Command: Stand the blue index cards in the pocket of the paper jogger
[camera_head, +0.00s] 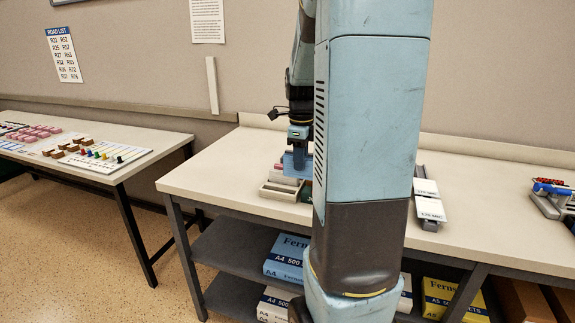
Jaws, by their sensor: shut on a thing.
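My gripper (298,149) points down over the left part of the long table, left of my own arm column. It is shut on the blue index cards (291,164), which hang below it as a small blue upright shape. A low cream holder (279,192), which looks like the paper jogger, is on the table under and just in front of the cards. My arm hides part of this area. I cannot tell whether the cards' lower edge is inside the pocket, touching it or above it.
A small red or pink item (278,167) is beside the cards. White label cards (429,198) and a blue-and-grey device (551,197) stand farther right. The left table (139,172) holds game pieces. The long table's left end is clear.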

